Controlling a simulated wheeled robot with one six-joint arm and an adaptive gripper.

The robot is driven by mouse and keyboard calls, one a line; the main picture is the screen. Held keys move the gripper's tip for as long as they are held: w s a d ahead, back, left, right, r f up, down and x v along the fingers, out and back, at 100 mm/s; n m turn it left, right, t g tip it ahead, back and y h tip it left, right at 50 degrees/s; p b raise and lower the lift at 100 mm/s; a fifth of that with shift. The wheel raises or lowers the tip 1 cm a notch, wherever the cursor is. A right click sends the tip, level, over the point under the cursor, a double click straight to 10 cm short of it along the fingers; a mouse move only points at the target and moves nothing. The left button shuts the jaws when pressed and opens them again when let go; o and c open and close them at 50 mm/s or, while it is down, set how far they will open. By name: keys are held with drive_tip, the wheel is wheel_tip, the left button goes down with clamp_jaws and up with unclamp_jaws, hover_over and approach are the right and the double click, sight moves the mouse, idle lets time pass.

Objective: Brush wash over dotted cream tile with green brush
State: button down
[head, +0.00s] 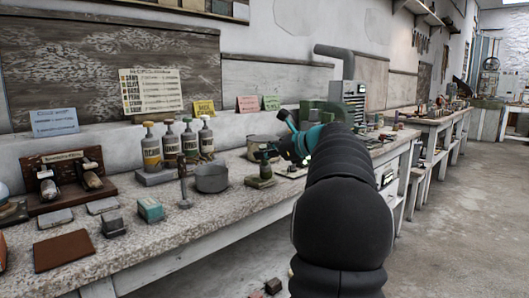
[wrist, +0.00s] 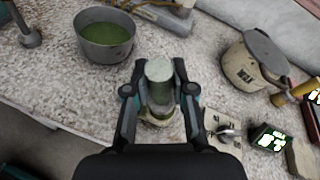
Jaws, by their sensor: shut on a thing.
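My gripper (wrist: 160,100) is shut on an upright grey-green cylinder (wrist: 158,71), which I take to be the green brush. No bristles show, and its lower end is partly hidden between the fingers. A grey metal pot (wrist: 94,50) of green liquid stands to the left.
In the head view, several grey bottles (head: 190,140) stand behind the metal pot, with a teal box (head: 151,210) front left.

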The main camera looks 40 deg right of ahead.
drive_tip(key=shift+s+d+r, duration=0.1)
drive_tip(key=shift+s+r, duration=0.05)
drive_tip(key=shift+s, duration=0.8)
drive_tip(key=shift+w, duration=1.9)
drive_tip(key=shift+s, duration=0.15)
idle(0.9)
